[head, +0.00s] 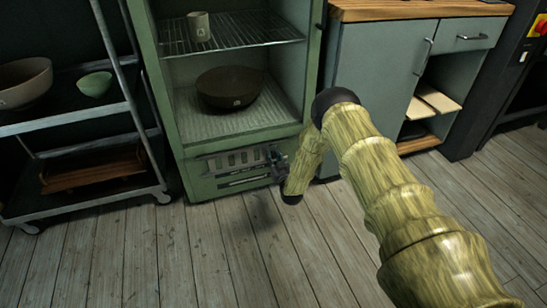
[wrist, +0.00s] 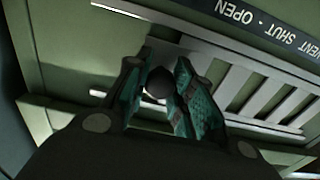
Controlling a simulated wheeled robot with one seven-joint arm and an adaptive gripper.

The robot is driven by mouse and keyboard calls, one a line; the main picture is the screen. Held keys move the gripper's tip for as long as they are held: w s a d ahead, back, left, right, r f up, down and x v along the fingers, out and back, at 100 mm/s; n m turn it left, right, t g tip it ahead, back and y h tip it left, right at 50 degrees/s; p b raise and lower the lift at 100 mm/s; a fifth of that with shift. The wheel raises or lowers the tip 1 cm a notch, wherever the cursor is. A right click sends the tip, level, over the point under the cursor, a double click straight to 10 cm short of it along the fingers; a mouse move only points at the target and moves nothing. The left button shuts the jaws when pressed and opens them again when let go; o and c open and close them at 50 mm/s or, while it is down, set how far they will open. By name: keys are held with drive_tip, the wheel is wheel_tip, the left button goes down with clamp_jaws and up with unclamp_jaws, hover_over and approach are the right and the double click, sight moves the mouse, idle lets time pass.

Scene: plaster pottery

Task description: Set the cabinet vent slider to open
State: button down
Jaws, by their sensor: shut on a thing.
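The green cabinet (head: 311,70) stands open-fronted in the head view, with the vent panel (head: 235,160) low on its front. In the wrist view the slotted vent plate (wrist: 262,92) shows pale bars with darker gaps. A dark label strip (wrist: 262,24) reads "VENT SHUT · OPEN", upside down. My gripper (head: 277,160) is at the right end of the vent in the head view. In the wrist view my gripper (wrist: 158,66) is shut on a dark round slider knob (wrist: 158,84), left of the slots, on the label's OPEN side. The knob's base is hidden.
A brown bowl (head: 230,88) and a pale cup (head: 199,27) stand inside the cabinet. A wheeled rack (head: 60,122) with bowls is at the left. A grey-green counter unit (head: 375,75) is at the right. The floor (head: 150,250) in front is clear.

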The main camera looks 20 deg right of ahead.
drive_tip(key=shift+d, duration=1.65)
drive_tip(key=c, duration=1.2)
unclamp_jaws()
drive_tip(key=shift+d, duration=0.2)
drive_tip(key=shift+a, duration=0.15)
drive_tip(key=s, duration=1.2)
drive_tip(key=shift+d, duration=0.2)
